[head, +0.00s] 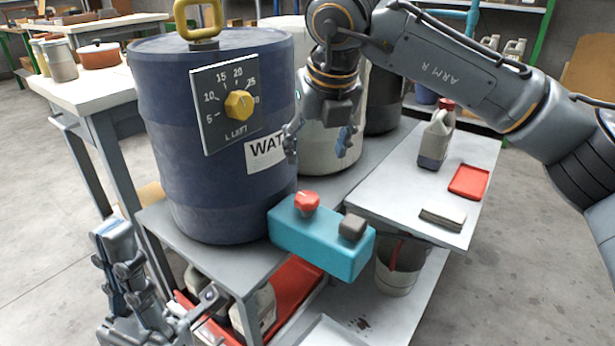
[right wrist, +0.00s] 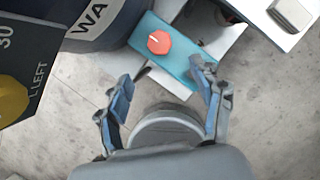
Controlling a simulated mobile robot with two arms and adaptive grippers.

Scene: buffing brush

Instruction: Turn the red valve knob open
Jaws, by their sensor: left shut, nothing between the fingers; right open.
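The red valve knob (head: 306,201) sits on top of a teal box (head: 318,247) at the front edge of the grey bench, by the blue drum. A small white line marks the knob. It also shows in the right wrist view (right wrist: 158,42), beyond my fingertips. My right gripper (head: 319,141) is open and empty, above and behind the knob and apart from it. Its spread fingers show in the right wrist view (right wrist: 163,85). My left gripper (head: 155,275) is shut and empty, low at the lower left, away from the knob.
The blue water drum (head: 215,190) with a dial plate (head: 220,130) stands left of the knob. A grey block (head: 352,226) sits on the teal box's right end. A side table (head: 400,190) holds a jug (head: 435,140) and a red tray (head: 469,181).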

